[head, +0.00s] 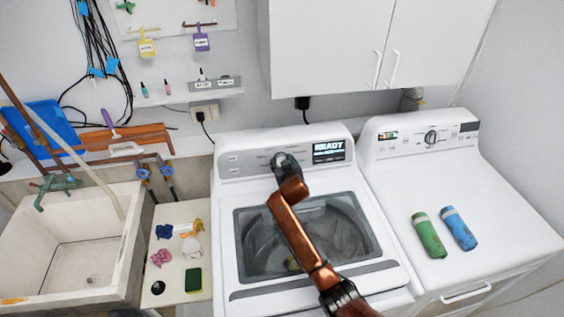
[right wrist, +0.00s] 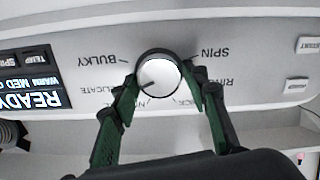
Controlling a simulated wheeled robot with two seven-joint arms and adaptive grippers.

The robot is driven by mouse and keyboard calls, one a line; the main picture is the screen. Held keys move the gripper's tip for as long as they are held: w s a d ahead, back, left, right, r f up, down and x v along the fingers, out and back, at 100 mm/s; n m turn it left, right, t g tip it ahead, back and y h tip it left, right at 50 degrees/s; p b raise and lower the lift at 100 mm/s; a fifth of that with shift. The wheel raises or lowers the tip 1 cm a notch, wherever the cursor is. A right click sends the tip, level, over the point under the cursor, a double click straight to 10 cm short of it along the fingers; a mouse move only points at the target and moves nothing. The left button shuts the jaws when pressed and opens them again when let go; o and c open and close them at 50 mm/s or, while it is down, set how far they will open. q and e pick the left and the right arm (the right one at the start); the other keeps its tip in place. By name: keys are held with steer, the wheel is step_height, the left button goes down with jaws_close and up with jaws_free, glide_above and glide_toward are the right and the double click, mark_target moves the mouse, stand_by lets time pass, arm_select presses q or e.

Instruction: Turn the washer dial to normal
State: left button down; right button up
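The white washer (head: 228,225) stands in the middle of the head view, its glass lid shut. Its dial is hidden there behind my right gripper (head: 284,160), which is at the control panel. In the right wrist view, which is upside down, the round dial (right wrist: 159,75) has a white face and dark rim. A short mark on it points to the picture's lower left, towards the "DELICATE" side. My right gripper's green and black fingers (right wrist: 158,80) straddle the dial, tips close to its rim; contact is unclear. The "NORMAL" label is mostly covered. My left gripper is out of view.
The washer's lit display (head: 328,150) reads "READY". A dryer (head: 520,225) stands at right, with a green roll (head: 429,235) and a blue roll (head: 458,228) on top. A white cabinet (head: 330,45) hangs above the washer. A sink (head: 85,240) is at left.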

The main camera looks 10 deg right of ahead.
steer(key=c, duration=0.7)
steer(key=n+p, duration=0.3)
steer(key=shift+r+n+p, duration=0.1)
steer(key=shift+n+p, duration=0.2)
steer(key=shift+n, duration=0.1)
steer(key=shift+a+n+p, duration=0.1)
steer(key=shift+n+p, duration=0.65)
steer(key=shift+n, duration=0.35)
steer(key=shift+n+p, duration=0.6)
steer(key=shift+n, duration=0.6)
steer(key=shift+f, duration=0.2)
steer(key=o, duration=1.2)
steer(key=shift+c, duration=0.2)
